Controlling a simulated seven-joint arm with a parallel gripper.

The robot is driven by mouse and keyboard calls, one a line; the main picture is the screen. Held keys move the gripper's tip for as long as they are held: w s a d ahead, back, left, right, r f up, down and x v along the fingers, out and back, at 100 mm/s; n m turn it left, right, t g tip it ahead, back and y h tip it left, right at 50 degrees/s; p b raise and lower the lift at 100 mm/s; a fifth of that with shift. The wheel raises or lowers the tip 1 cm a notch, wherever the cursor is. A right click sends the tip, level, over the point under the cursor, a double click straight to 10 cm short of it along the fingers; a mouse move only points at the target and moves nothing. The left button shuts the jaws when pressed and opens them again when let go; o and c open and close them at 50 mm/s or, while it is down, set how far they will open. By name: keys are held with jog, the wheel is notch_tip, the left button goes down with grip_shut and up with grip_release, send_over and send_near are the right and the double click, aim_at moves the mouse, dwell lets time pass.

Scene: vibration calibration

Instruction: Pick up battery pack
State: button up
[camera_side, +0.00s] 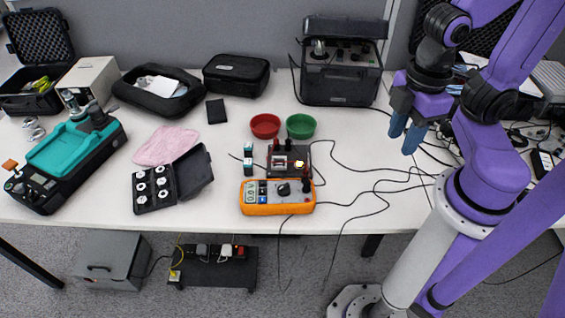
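Two small upright blocks with teal, white and dark faces, an upper one (248,148) and a lower one (248,167), stand left of the black test fixture; they look like battery packs, but no label is readable. My gripper (405,139) hangs in the air over the right part of the table, well to the right of these blocks. Its two blue fingers point down and look apart, with nothing between them.
Around the blocks are the black fixture (298,152), an orange multimeter (278,197), a red bowl (265,125), a green bowl (301,125), a pink cloth (166,146) and an open black case (155,198). Loose cables cross the table between fixture and gripper.

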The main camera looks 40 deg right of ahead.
jog(key=shift+o, duration=1.3)
